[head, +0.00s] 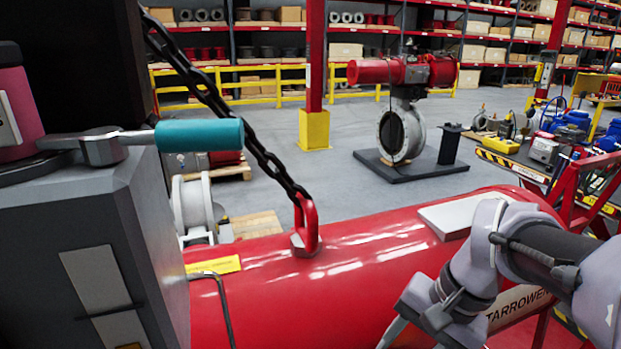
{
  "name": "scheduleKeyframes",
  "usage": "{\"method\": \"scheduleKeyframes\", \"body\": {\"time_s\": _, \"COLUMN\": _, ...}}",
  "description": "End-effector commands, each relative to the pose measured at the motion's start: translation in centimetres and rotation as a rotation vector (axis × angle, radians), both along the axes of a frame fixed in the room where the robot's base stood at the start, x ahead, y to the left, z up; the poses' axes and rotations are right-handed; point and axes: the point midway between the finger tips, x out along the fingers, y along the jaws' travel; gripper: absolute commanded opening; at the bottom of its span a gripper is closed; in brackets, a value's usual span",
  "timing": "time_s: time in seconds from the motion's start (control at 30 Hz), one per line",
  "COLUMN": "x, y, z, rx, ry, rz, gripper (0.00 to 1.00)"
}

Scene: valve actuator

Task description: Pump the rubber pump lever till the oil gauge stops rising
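The pump lever (110,146) is a grey metal handle with a teal rubber grip (200,135). It sticks out to the right from the top of a dark grey box (75,225) at the left and lies about level. No oil gauge can be made out in this view. My gripper (410,318) is at the bottom edge, right of centre, in front of the red cylinder and well away from the lever. Its fingertips are cut off by the frame, so its opening cannot be told. Nothing is seen in it.
A large red cylinder (375,250) lies across the foreground. A dark chain (235,115) runs from the upper left to a red lifting eye (306,225) on it, passing behind the grip. A bent thin rod (222,300) stands beside the box. A tool cart (515,160) is at the right.

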Motion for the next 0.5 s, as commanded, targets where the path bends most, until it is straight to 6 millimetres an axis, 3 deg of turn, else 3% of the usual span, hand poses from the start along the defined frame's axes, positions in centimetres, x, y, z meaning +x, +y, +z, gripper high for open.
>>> {"method": "scheduleKeyframes", "body": {"time_s": 0.03, "x": -2.0, "y": 1.8, "z": -2.1, "rx": -0.059, "ry": -0.099, "rz": 0.054, "gripper": 0.46}}
{"method": "scheduleKeyframes", "body": {"time_s": 0.2, "x": -6.6, "y": 4.9, "z": -4.6, "rx": -0.176, "ry": -0.374, "rz": 0.164, "gripper": 0.46}}
{"method": "scheduleKeyframes", "body": {"time_s": 0.3, "x": -7.8, "y": 5.5, "z": -5.3, "rx": -0.197, "ry": -0.455, "rz": 0.190, "gripper": 0.46}}
{"method": "scheduleKeyframes", "body": {"time_s": 0.5, "x": -8.0, "y": 5.6, "z": -5.1, "rx": -0.203, "ry": -0.481, "rz": 0.195, "gripper": 0.46}}
